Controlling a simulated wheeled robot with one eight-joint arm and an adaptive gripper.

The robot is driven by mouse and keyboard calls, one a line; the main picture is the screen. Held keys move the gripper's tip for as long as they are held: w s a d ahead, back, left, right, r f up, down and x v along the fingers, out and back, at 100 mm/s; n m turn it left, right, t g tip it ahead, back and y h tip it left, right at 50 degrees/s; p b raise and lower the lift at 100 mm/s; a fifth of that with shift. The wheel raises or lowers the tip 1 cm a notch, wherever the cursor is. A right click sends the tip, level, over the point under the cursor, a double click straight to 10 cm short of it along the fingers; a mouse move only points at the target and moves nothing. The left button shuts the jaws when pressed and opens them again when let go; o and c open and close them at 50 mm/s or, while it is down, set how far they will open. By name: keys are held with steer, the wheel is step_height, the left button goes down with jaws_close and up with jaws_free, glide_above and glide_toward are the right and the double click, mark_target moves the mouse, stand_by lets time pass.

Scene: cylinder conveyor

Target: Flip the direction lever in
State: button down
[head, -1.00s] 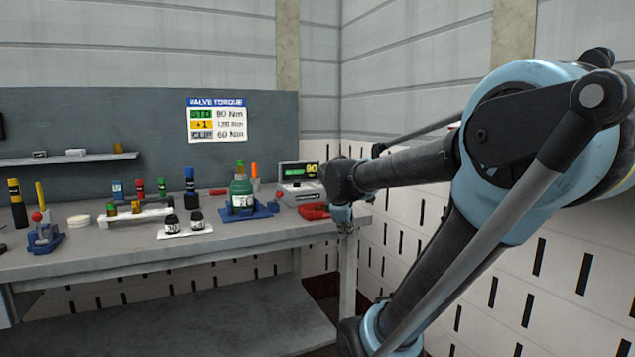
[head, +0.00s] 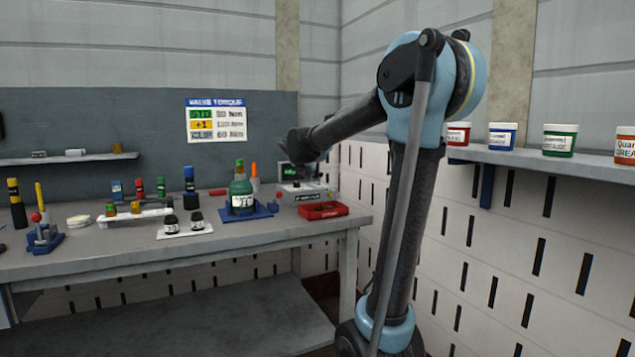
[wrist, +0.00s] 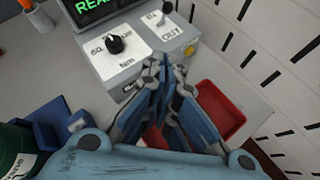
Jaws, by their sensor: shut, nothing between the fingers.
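A grey tool-control box (wrist: 125,70) stands at the back right of the bench. In the wrist view its screen (wrist: 97,8) shows green text, with a black knob (wrist: 115,43) below. A small toggle lever (wrist: 167,9) sits on its right panel, above a label reading "OUT". A yellow button (wrist: 190,50) is near that panel's corner. In the head view the box's dark screen (head: 290,172) shows, partly behind my arm. My gripper (wrist: 160,72) is shut and empty, in front of the box's lower right side and apart from the lever in the picture. Its fingertips are hard to make out in the head view.
A red tray (head: 322,211) lies at the bench's right end, in front of the box. A green bottle (head: 241,196) stands on a blue base to the left. A wall shelf (head: 560,162) with several jars is on the right.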

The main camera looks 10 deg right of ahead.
steer(key=x, duration=0.4)
steer(key=r+x, duration=0.1)
steer(key=x, duration=0.3)
steer(key=d+x, duration=0.1)
steer(key=x, duration=0.3)
steer(key=shift+w+r, duration=0.3)
steer(key=shift+w, duration=0.05)
steer(key=shift+w+d+r, duration=0.15)
steer(key=shift+w+d, duration=0.05)
steer(key=shift+w, duration=0.3)
